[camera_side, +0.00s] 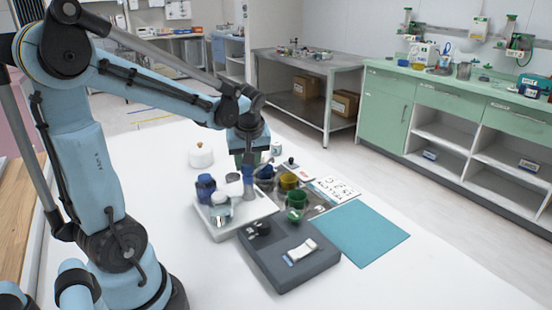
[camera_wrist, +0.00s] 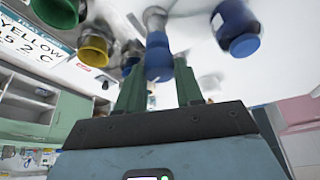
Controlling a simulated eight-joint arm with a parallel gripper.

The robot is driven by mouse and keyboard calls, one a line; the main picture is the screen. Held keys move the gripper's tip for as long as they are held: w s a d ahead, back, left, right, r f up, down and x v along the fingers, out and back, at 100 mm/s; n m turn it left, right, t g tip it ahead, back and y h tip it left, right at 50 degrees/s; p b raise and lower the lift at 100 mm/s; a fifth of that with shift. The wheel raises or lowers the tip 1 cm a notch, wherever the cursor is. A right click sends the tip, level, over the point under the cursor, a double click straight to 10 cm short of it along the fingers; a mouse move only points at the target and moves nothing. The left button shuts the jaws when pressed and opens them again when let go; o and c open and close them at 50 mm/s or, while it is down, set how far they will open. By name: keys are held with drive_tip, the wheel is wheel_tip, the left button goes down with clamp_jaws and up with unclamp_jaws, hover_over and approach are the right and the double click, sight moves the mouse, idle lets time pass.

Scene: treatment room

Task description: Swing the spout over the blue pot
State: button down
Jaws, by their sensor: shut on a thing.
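My gripper (camera_side: 246,163) points down over the white tray. In the wrist view its green fingers (camera_wrist: 158,72) are shut on a blue grip on the grey spout fitting (camera_wrist: 155,18). The fitting's grey-blue post (camera_side: 248,179) stands below the gripper, at the tray's right part. A dark blue pot (camera_side: 265,170) is close to the right of the post, beside a yellow pot (camera_side: 289,181) and a green pot (camera_side: 297,200). The yellow pot also shows in the wrist view (camera_wrist: 93,50). My gripper partly hides the spout, and I cannot tell which pot its outlet is over.
The white tray (camera_side: 232,225) also carries a blue jar (camera_side: 205,187) and a glass jar (camera_side: 220,208). A dark grey tray (camera_side: 290,268) stands in front, with a teal mat (camera_side: 362,233) to its right. A white lidded pot (camera_side: 201,155) is behind. The table's front right is clear.

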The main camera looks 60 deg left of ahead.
drive_tip(key=shift+n+g, duration=0.5)
drive_tip(key=shift+n, duration=0.6)
drive_tip(key=c, duration=0.7)
unclamp_jaws()
drive_tip(key=shift+c, duration=0.2)
drive_tip(key=v, duration=1.2)
drive_tip(key=shift+d, duration=0.1)
